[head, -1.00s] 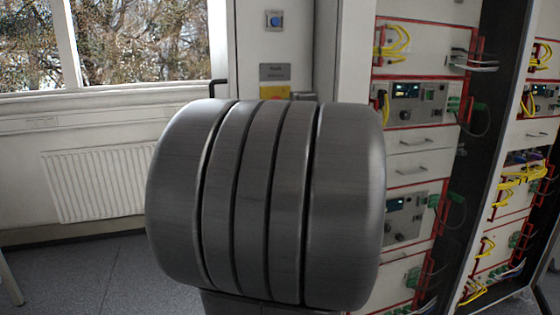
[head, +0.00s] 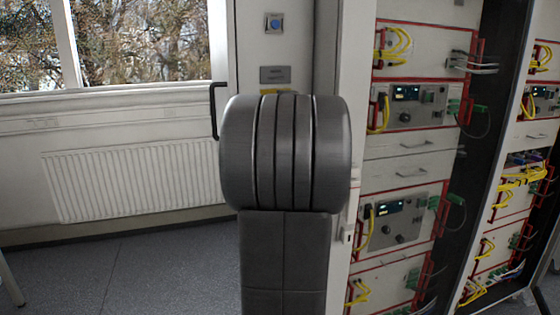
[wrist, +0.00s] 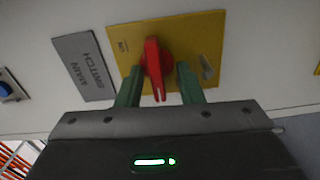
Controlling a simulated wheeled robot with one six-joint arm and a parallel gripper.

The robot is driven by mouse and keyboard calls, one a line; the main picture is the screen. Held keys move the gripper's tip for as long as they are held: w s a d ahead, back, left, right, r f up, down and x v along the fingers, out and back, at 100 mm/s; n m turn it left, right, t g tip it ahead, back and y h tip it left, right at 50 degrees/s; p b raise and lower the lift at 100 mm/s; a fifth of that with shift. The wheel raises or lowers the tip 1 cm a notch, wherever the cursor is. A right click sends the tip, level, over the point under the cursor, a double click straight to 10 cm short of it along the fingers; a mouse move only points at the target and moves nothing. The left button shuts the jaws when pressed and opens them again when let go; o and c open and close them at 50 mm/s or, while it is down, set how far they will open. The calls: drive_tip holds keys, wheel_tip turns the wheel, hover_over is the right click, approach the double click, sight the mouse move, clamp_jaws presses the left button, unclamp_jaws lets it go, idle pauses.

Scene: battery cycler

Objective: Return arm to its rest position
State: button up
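My gripper (wrist: 159,68) shows in the wrist view with two green fingers spread apart, empty. A red rotary switch handle (wrist: 153,62) on a yellow plate (wrist: 206,45) appears between the fingers, with a gap to each side. How far the fingertips are from the panel is hard to tell. In the head view my dark grey arm (head: 284,260) stands upright in the middle. It hides my gripper and the red switch there.
Beside the switch is a grey "MAIN SWITCH" label (wrist: 84,66) and a blue button (wrist: 10,86). In the head view, racks of instruments (head: 405,105) with yellow cables stand at right. A radiator (head: 130,180) is under the window at left, with bare floor (head: 130,270) before it.

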drive_tip(key=m, duration=0.2)
drive_tip(key=m+p, duration=0.1)
drive_tip(key=m, duration=0.1)
drive_tip(key=m+p, duration=0.1)
drive_tip(key=m, duration=0.1)
drive_tip(key=shift+s+d+r+m, duration=0.1)
drive_tip(key=shift+s+r+m, duration=0.05)
drive_tip(key=shift+r+m, duration=0.2)
drive_tip(key=shift+f, duration=0.1)
